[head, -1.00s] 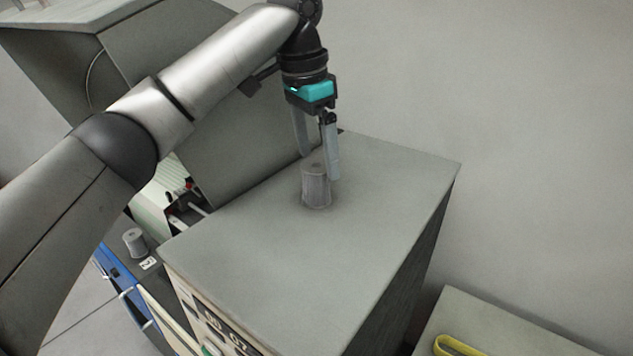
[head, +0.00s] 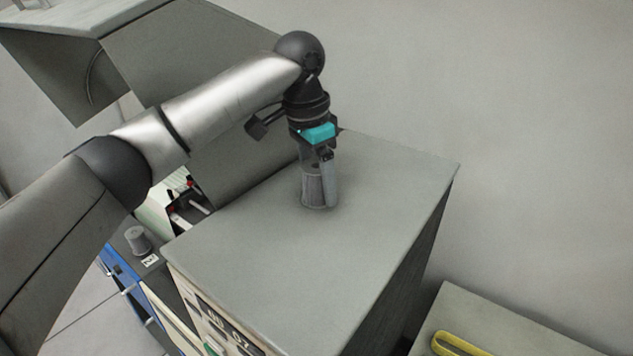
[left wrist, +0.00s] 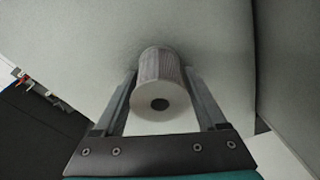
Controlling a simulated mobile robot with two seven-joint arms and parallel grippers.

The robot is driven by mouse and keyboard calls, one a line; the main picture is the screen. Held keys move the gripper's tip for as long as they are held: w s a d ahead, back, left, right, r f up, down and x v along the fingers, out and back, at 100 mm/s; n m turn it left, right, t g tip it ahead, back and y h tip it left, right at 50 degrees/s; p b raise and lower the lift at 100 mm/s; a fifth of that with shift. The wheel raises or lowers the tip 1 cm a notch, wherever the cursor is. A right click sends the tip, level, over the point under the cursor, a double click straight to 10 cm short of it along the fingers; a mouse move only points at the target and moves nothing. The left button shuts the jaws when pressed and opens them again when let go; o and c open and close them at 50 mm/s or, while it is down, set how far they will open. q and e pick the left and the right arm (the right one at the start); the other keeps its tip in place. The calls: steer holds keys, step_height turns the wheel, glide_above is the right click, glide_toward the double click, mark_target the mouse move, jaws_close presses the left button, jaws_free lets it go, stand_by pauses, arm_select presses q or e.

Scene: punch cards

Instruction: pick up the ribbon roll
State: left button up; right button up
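The ribbon roll (head: 312,190) is a grey ribbed cylinder standing upright on the flat top of a grey cabinet (head: 270,250). In the left wrist view the roll (left wrist: 160,85) shows its pale end with a dark round hole, between the two fingers. My left gripper (head: 319,192) is lowered over the roll from above, one finger on each side. In the left wrist view the fingers (left wrist: 160,95) are apart, with a narrow gap visible beside the roll. My right gripper is not in view.
A second, similar grey roll (head: 138,240) stands on a lower surface at the left, beside a small white label (head: 150,260). A large tilted grey panel (head: 185,75) rises behind the cabinet. A yellow loop (head: 458,344) lies on a low surface at the lower right.

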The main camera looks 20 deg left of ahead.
arm_select(q)
jaws_close()
stand_by(0.4)
steer(key=shift+r, duration=0.1)
